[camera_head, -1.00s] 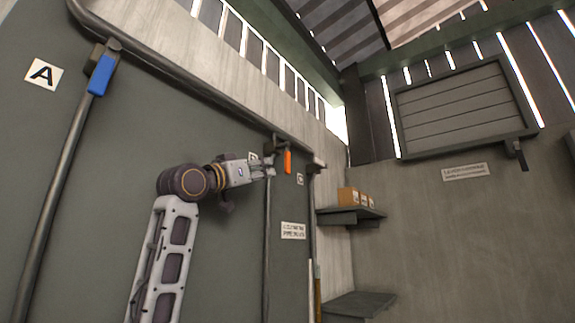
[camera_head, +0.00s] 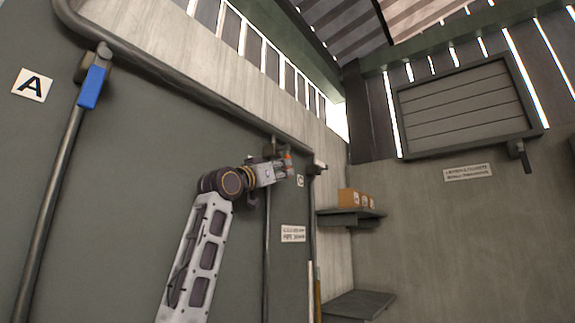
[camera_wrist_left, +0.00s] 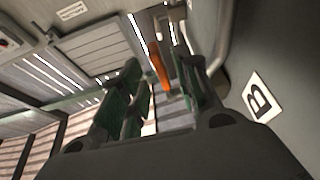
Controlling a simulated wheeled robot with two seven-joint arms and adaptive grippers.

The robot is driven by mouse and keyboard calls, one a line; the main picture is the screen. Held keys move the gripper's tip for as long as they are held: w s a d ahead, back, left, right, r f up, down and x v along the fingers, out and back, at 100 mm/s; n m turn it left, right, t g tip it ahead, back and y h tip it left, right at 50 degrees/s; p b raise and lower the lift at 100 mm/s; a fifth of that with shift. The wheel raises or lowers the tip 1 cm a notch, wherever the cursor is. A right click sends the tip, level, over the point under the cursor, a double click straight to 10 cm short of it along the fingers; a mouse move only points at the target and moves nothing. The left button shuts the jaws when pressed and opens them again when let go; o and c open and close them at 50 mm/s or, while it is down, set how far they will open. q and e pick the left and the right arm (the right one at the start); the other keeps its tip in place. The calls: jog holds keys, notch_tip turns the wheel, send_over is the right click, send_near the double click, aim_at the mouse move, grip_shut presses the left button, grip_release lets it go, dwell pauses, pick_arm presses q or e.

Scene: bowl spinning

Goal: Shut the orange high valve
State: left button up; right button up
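The orange valve handle (camera_head: 288,157) is on a pipe high on the green wall, mostly hidden behind my left gripper in the head view. In the left wrist view the orange handle (camera_wrist_left: 159,68) shows ahead, between the two fingers in the picture. My left gripper (camera_head: 284,168) is raised beside the handle, its fingers (camera_wrist_left: 168,88) spread apart. I cannot tell whether a finger touches the handle. My right gripper is in neither view.
A blue valve handle (camera_head: 92,87) is on a pipe near the sign A (camera_head: 32,84). A sign B (camera_wrist_left: 262,97) is on the wall at right in the wrist view. A shelf (camera_head: 350,217) with boxes (camera_head: 356,199) stands right of the pipes.

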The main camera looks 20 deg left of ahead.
aim_at(287, 168)
pick_arm(q)
jog(key=shift+p+x, duration=0.85)
jog(key=shift+x, duration=1.25)
jog(key=shift+s, duration=0.1)
grip_shut()
